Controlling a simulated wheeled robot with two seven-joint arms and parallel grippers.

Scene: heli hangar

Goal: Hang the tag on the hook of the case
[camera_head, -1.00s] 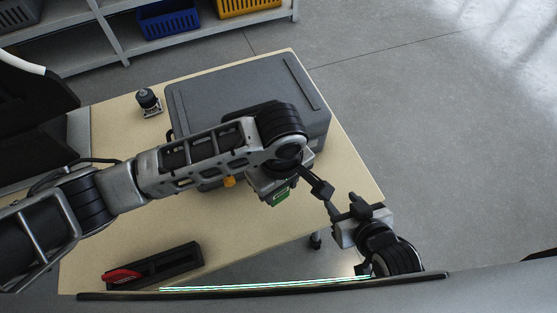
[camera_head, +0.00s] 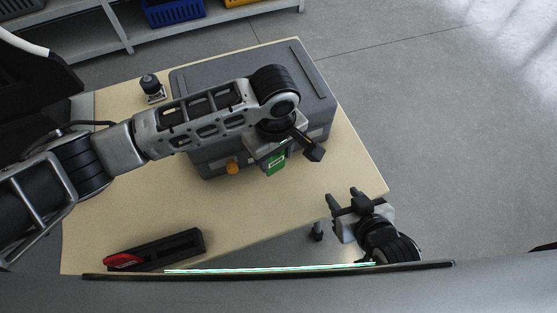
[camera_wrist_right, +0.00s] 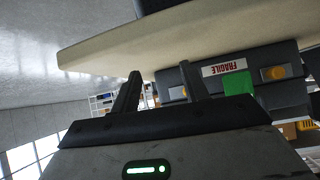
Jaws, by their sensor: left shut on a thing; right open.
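The grey case (camera_head: 305,62) stands on the table, with an orange latch (camera_head: 232,167) on its front. A green tag (camera_head: 276,163) hangs under my left gripper (camera_head: 270,149), in front of the case. That gripper is shut on the tag; its fingers are mostly hidden by its wrist. In the right wrist view, the green tag (camera_wrist_right: 239,86) appears before the case front, near a FRAGILE label (camera_wrist_right: 223,68). The hook cannot be made out, nor whether the tag touches it. My right gripper (camera_head: 343,195) is open and empty beyond the table's near right edge.
The pale table (camera_head: 115,225) carries a black tray (camera_head: 183,247) with a red item at front left and a small dark device (camera_head: 152,88) beside the case. A shelf with a blue bin (camera_head: 172,12) stands behind. The table's front middle is clear.

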